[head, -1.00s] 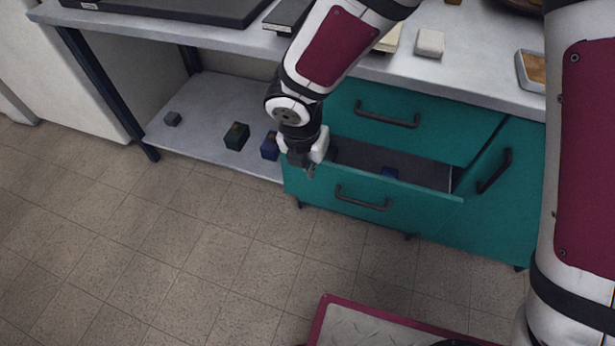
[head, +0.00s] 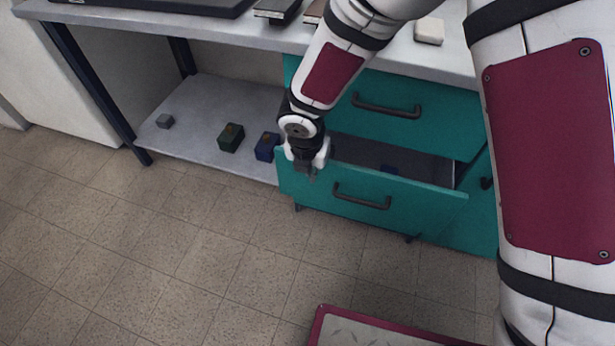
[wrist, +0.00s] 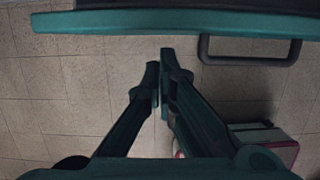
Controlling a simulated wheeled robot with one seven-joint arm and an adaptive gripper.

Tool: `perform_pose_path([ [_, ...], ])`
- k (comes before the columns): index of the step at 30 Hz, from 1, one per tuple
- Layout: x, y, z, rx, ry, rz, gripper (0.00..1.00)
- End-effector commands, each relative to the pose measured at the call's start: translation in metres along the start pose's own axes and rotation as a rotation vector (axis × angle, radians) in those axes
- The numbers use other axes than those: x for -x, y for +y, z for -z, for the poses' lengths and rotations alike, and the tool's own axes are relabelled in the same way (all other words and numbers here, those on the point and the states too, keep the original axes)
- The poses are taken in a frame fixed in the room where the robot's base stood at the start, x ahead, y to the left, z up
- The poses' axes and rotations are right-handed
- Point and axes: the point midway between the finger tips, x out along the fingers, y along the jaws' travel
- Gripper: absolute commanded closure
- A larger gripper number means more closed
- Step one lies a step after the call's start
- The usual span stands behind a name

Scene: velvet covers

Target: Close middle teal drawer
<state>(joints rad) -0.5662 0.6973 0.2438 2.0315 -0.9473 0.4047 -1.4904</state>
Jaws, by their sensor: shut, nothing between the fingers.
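The middle teal drawer (head: 420,190) stands pulled out below a closed upper teal drawer (head: 430,112). In the wrist view my gripper (wrist: 159,75) is shut and empty, with the drawer's top edge (wrist: 170,22) and handle (wrist: 248,62) ahead of the fingertips.
The counter (head: 215,35) above holds dark flat items and a white block (head: 429,31).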

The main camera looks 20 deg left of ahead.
Motion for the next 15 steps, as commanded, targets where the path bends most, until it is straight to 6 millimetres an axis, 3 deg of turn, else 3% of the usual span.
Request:
perform_pose_path([
  [15,-0.0018,-0.0006,-0.0096,-0.001,0.0,0.001,1.0],
])
